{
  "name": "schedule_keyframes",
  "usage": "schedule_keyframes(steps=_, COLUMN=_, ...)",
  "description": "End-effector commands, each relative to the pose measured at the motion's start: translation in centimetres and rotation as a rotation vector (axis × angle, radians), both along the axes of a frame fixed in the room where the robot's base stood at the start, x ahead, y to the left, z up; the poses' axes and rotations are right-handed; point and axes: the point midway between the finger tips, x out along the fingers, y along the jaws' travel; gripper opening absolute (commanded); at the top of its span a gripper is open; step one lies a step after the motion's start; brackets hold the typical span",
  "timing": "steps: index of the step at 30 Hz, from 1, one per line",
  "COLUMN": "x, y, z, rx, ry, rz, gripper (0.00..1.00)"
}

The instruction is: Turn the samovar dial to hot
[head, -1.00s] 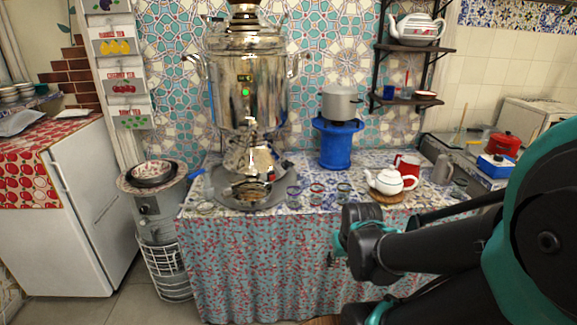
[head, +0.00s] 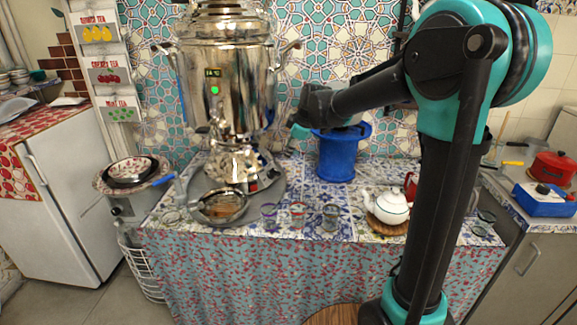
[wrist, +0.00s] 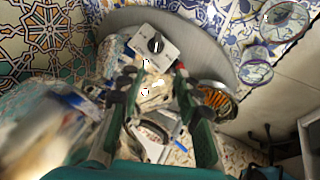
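The samovar (head: 205,85) is a tall shiny metal urn with a green light, standing on a round grey tray (head: 281,192). In the wrist view, a pale box with a black dial knob (wrist: 155,44) sits over the tray (wrist: 205,45). The knob has a light pointer line; I cannot read any marks around it. My gripper (wrist: 154,73) is open, its two green fingers spread and apart from the knob, which appears just beyond the fingertips. In the head view my gripper (head: 297,131) is right of the samovar's lower body.
Several small glasses (head: 298,210) line the table's front. A white teapot (head: 388,206) stands further right. The table between tray and teapot has some free room.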

Motion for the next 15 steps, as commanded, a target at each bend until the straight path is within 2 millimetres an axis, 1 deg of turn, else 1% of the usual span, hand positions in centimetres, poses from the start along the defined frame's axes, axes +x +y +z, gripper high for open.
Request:
schedule_keyframes(steps=1, x=0.3, y=0.5, z=0.1, rx=-0.004, ry=-0.005, rz=0.017, gripper=0.34)
schedule_keyframes(steps=5, x=0.8, y=0.9, z=-0.4, rx=-0.007, ry=-0.01, rz=0.029, gripper=0.34)
schedule_keyframes(steps=8, x=1.4, y=1.3, z=-1.6, rx=-0.007, ry=-0.009, rz=0.027, gripper=0.34)
schedule_keyframes(steps=15, x=3.2, y=2.7, z=-5.3, rx=-0.007, ry=-0.009, rz=0.027, gripper=0.34)
